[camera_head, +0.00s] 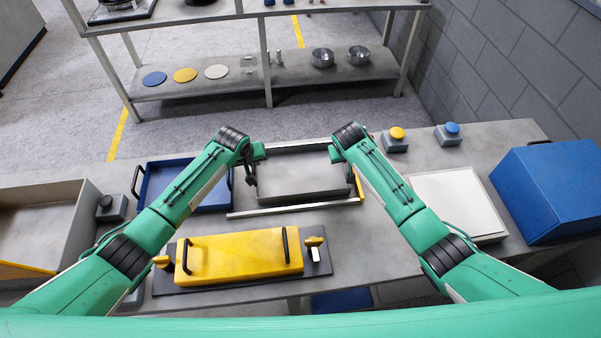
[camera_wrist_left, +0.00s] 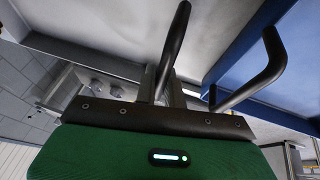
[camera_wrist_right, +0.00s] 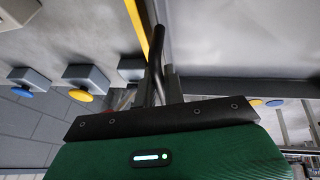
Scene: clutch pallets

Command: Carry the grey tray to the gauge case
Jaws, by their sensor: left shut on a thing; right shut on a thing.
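The grey tray (camera_head: 300,175) is shallow and empty. It is at the middle of the table, between pale rails. My left gripper (camera_head: 251,172) is shut on the dark handle at its left end; that handle (camera_wrist_left: 172,50) stands between the fingers in the left wrist view. My right gripper (camera_head: 350,170) is shut on the handle at its right end, and that handle (camera_wrist_right: 155,60) shows in the right wrist view. The tray looks level; I cannot tell if it is lifted. I cannot tell which thing is the gauge case; a yellow case (camera_head: 240,254) with two dark handles lies in front.
A blue tray (camera_head: 205,205) stands close left of my left gripper, its handle (camera_wrist_left: 265,70) near. A white panel (camera_head: 458,198) and a blue box (camera_head: 550,185) are at right. Button boxes (camera_head: 396,143) stand behind. A large open bin (camera_head: 40,193) is at far left.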

